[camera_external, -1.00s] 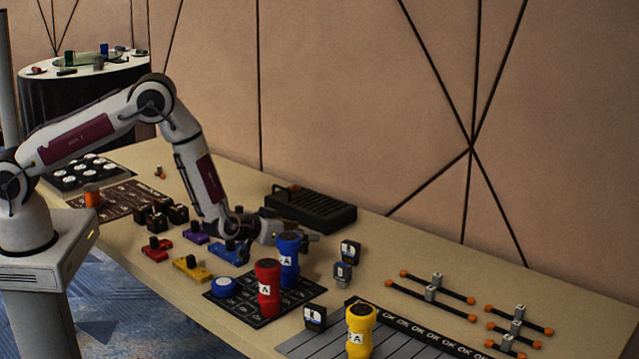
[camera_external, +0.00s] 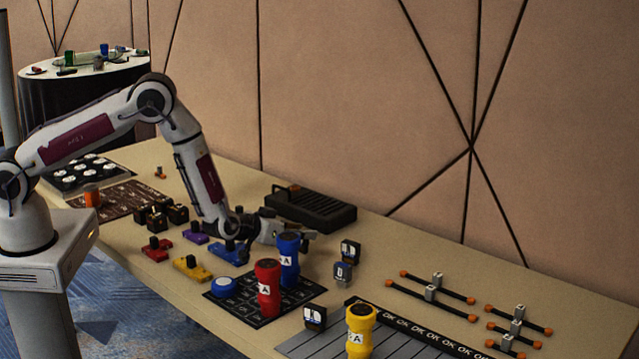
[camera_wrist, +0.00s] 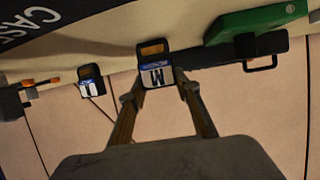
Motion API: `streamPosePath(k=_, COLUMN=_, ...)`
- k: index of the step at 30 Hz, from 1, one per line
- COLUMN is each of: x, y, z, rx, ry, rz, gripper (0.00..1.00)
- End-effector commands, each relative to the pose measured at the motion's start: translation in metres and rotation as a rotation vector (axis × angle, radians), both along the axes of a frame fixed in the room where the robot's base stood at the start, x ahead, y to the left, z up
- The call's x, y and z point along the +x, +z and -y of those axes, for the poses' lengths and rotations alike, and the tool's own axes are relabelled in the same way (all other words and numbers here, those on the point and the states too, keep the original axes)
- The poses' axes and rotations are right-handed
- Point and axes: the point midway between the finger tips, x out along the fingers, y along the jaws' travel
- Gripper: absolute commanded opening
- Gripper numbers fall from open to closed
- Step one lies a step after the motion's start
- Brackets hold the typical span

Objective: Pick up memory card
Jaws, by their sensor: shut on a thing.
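A memory card (camera_wrist: 155,72), dark with an orange-brown top part and a white and blue label with an M, sits between my gripper's fingers in the wrist view. My gripper (camera_wrist: 158,92) is shut on it. In the external view my gripper (camera_external: 306,237) is low over the table behind the blue cylinder (camera_external: 288,259). I cannot make out the held card there. A similar card (camera_wrist: 91,80) stands to the left in the wrist view. The external view shows other cards: one at the back (camera_external: 350,251), one just below it (camera_external: 342,273) and one near the front (camera_external: 315,317).
A red cylinder (camera_external: 268,288) and a yellow cylinder (camera_external: 360,331) stand near the front. A black ridged box (camera_external: 310,210) lies behind my gripper. Black rods with orange ends (camera_external: 430,301) lie on the right. A green block (camera_wrist: 255,22) shows in the wrist view.

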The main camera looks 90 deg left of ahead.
Motion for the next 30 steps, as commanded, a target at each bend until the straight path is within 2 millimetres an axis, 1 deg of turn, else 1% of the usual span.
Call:
streamPosePath(k=8, x=0.000, y=0.012, z=0.000, rx=-0.001, ry=0.000, rz=0.001, gripper=0.16)
streamPosePath(k=13, x=0.000, y=0.030, z=0.000, rx=0.000, ry=-0.001, rz=0.002, gripper=0.16)
streamPosePath(k=24, x=0.001, y=0.076, z=0.000, rx=0.000, ry=-0.001, rz=0.002, gripper=0.16)
streamPosePath(k=30, x=0.000, y=0.092, z=0.000, rx=0.000, ry=0.000, rz=0.001, gripper=0.16)
